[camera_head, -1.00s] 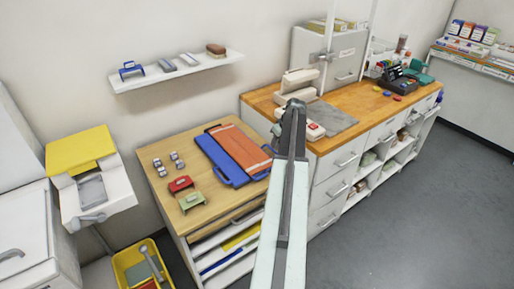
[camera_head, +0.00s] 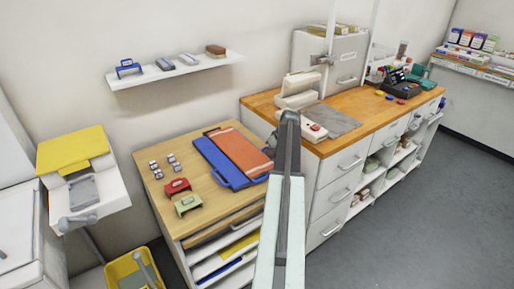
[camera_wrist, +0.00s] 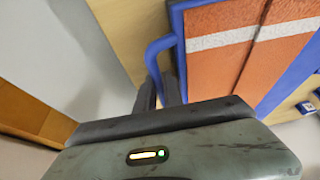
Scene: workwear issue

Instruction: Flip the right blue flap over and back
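A flat blue board with orange panels (camera_head: 240,150) lies on the wooden top of a low cabinet. Its blue left part (camera_head: 217,160) has a loop handle at the front. In the head view my arm hides part of the gripper.
A taller wooden counter (camera_head: 350,120) with a cream machine stands to the right. A wall shelf (camera_head: 175,72) hangs above.

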